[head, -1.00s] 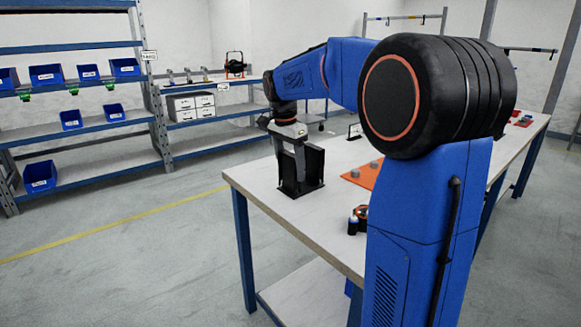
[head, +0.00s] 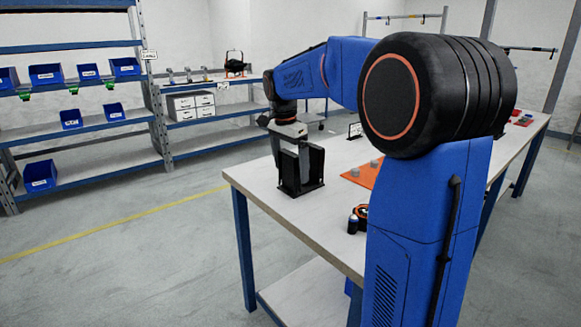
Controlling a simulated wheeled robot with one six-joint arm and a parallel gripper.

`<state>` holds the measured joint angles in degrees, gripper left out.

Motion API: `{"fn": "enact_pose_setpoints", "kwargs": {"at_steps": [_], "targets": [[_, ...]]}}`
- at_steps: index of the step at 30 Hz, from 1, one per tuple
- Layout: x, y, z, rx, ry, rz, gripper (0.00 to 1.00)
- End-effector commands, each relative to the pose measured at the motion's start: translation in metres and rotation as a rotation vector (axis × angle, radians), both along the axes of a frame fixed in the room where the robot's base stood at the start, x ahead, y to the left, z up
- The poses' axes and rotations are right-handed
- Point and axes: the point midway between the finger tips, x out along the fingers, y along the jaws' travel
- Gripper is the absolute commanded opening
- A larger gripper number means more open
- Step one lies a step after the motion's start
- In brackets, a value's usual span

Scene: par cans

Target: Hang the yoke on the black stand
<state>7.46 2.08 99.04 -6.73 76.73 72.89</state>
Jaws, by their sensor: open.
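The black stand (head: 288,174) is upright near the left end of the workbench (head: 262,188), with two dark side plates on a base. My gripper (head: 303,165) points down over the stand, with its fingers between the side plates. Its jaws are open, though the fingertips are partly hidden by the stand. I cannot make out a separate yoke at the stand; anything between the plates is too small and hidden to tell.
An orange mat (head: 361,177) with grey round pieces lies right of the stand. A small black and orange item (head: 358,218) is near the bench's front edge. A shelf rack with blue bins (head: 46,74) stands at left. Bare floor lies between.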

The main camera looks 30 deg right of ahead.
Motion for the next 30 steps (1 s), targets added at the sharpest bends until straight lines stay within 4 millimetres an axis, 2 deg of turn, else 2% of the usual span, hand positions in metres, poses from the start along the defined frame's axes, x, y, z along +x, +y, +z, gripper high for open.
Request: {"fn": "enact_pose_setpoints", "kwargs": {"at_steps": [7,11,14,30], "targets": [[0.000,0.000,0.001,0.000,0.000,0.000,0.92],[0.000,0.001,0.011,0.000,-0.001,0.000,0.92],[0.000,0.003,0.025,-0.001,-0.002,0.000,0.92],[-0.002,0.016,0.131,0.000,-0.003,0.000,0.92]]}}
